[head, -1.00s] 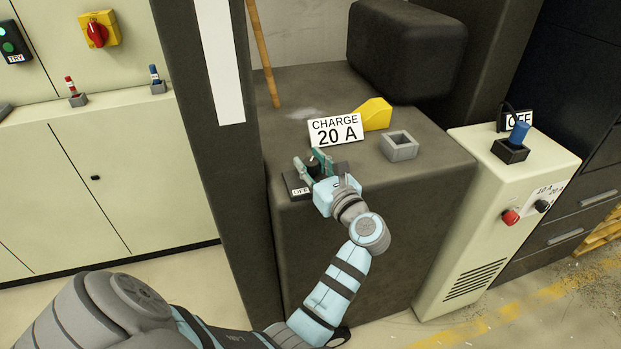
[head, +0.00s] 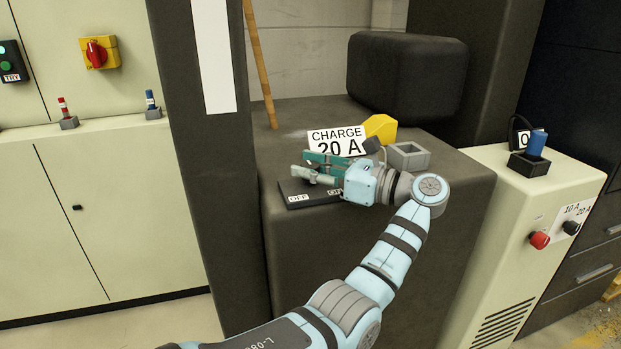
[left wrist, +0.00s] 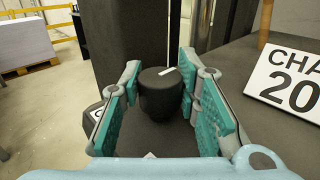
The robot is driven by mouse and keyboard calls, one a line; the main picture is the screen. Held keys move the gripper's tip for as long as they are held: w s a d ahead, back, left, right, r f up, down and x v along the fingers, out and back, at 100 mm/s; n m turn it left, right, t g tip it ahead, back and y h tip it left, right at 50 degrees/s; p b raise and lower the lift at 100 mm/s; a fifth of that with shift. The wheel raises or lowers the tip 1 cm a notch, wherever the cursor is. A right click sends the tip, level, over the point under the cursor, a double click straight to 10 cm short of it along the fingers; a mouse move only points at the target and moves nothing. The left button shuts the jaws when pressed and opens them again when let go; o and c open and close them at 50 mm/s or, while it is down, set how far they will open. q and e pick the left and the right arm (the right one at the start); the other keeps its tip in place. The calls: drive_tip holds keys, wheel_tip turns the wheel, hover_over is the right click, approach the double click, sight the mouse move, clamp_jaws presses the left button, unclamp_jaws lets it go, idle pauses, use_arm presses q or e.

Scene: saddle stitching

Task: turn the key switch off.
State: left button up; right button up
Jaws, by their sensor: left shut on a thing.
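The key switch (head: 318,198) is a dark plate on top of the dark grey cabinet, with an OFF label at its left and another label partly covered by my gripper. Its round black knob (left wrist: 160,98) shows in the left wrist view, with a white mark on top. My left gripper (head: 313,169) lies over the plate, reaching in from the right, with its teal pads on either side of the knob. It is shut on the knob, which the fingers largely hide in the head view. My right gripper is out of view.
A CHARGE 20 A sign (head: 337,142) stands just behind the gripper. A yellow block (head: 381,127) and a hollow grey block (head: 408,156) stand close by. A black box (head: 406,70) is at the back. A tall dark post (head: 218,180) rises at the left.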

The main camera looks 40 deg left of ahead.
use_arm(q)
drive_tip(key=shift+f, duration=0.1)
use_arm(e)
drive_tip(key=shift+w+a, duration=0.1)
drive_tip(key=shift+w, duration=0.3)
use_arm(q)
drive_tip(key=o, duration=1.1)
drive_tip(key=shift+o, duration=0.4)
drive_tip(key=shift+d, duration=0.1)
drive_tip(key=d, duration=0.3)
drive_tip(key=w+d, duration=0.1)
drive_tip(key=d, duration=0.3)
drive_tip(key=shift+w+d, duration=0.15)
drive_tip(key=shift+w, duration=0.05)
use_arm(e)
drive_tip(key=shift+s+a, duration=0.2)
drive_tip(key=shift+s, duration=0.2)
